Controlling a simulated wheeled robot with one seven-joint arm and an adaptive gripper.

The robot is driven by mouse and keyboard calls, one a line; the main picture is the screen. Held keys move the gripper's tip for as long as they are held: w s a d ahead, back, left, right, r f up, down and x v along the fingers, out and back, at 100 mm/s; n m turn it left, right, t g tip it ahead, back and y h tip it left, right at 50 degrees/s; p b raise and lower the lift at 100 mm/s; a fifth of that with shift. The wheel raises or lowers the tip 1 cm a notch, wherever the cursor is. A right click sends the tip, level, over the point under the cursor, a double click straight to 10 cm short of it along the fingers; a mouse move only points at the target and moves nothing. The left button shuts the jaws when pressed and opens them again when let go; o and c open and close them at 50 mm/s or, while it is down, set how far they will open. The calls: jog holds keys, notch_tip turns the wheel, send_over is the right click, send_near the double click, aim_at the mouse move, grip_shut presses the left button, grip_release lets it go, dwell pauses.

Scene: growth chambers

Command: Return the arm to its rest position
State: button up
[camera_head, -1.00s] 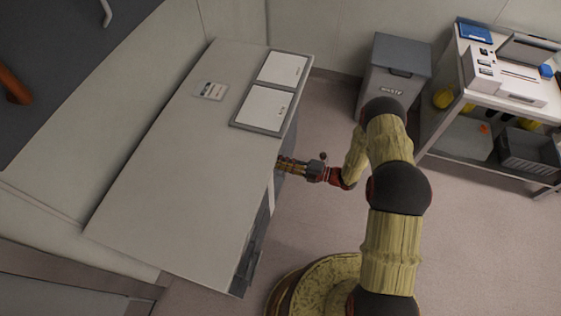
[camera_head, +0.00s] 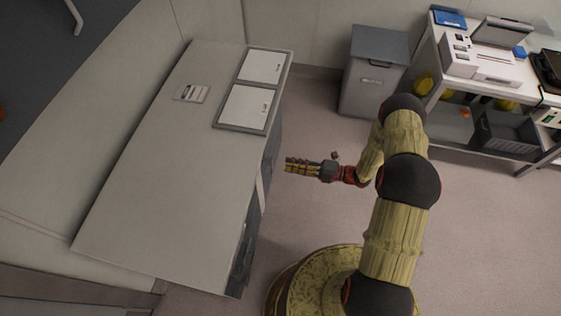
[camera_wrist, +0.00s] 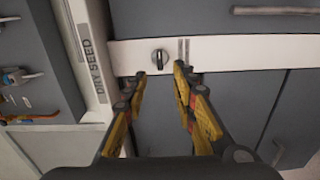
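My gripper (camera_head: 288,166) is in the head view, to the right of the bench's front edge with floor showing between them. Its fingers point left toward the bench front. In the wrist view my gripper (camera_wrist: 160,75) has its two yellow and black fingers apart, with nothing between them. Beyond the fingertips a dark knob (camera_wrist: 159,58) sits on a white strip (camera_wrist: 225,52) across grey cabinet fronts. My arm is bent, reaching up from the base and then left.
The grey bench (camera_head: 165,170) carries two white panels in a dark frame (camera_head: 217,126) and a small card (camera_head: 192,93). A waste bin (camera_head: 372,75) and an equipment trolley (camera_head: 437,55) stand at upper right. A "DRY SEED" panel (camera_wrist: 90,50) shows at left. Floor right of my arm is clear.

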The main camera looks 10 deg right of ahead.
jog(key=shift+v, duration=0.8)
